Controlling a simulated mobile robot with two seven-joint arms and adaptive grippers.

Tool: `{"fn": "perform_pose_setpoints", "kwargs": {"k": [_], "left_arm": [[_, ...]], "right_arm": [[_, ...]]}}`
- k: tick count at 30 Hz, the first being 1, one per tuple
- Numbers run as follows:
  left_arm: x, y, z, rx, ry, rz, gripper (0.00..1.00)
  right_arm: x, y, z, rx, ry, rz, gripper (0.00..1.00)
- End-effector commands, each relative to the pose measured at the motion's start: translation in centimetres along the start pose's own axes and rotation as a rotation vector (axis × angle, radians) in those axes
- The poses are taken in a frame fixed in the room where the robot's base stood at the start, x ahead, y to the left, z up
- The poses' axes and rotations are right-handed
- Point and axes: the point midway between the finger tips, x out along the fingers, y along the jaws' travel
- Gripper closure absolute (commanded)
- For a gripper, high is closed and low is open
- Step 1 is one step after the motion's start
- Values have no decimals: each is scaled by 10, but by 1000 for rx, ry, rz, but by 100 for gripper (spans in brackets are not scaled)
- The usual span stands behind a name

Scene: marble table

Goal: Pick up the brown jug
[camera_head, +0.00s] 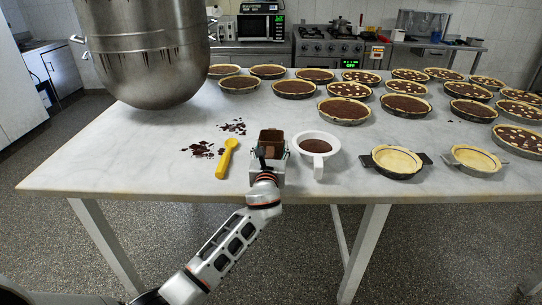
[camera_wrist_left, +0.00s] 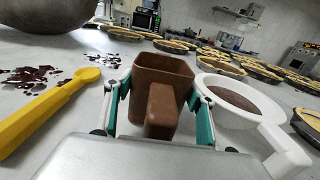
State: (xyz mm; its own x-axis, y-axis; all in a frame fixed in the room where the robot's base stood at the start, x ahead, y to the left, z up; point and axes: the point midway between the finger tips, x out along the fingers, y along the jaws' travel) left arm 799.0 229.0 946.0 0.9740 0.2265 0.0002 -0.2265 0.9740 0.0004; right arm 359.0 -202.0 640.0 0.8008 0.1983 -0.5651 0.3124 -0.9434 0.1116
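The brown jug (camera_head: 271,137) stands near the front edge of the marble table, between the yellow spoon and a white cup. In the left wrist view the jug (camera_wrist_left: 165,75) is upright, with its handle toward my gripper. My left gripper (camera_head: 268,155) reaches in from the front; its fingertips (camera_wrist_left: 161,88) lie on either side of the jug. The pads are very close to the jug's walls; I cannot tell whether they press on it. The jug's base is hidden by the gripper. My right gripper is not in view.
A white cup (camera_head: 317,143) with brown contents stands close to the jug's right. A yellow spoon (camera_head: 227,158) and chocolate shavings (camera_head: 203,150) lie to its left. Two empty tart shells (camera_head: 397,160) and several filled tarts (camera_head: 345,109) occupy the right. A large metal bowl (camera_head: 150,50) hangs at back left.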

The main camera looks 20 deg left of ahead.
Motion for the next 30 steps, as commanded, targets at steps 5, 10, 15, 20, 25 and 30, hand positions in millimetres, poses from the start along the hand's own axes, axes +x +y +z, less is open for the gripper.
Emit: {"fn": "perform_pose_setpoints", "kwargs": {"k": [5,10,15,20,25,30], "left_arm": [[0,0,1,-1,-1,0,73],[0,0,1,-1,-1,0,73],[0,0,8,-1,-3,0,73],[0,0,27,-2,-5,0,73],[0,0,65,-3,-7,-1,73],[0,0,113,-4,-7,-1,73]], "right_arm": [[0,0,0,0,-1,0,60],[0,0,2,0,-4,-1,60],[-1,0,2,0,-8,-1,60],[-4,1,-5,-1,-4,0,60],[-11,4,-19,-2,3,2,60],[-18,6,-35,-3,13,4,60]]}}
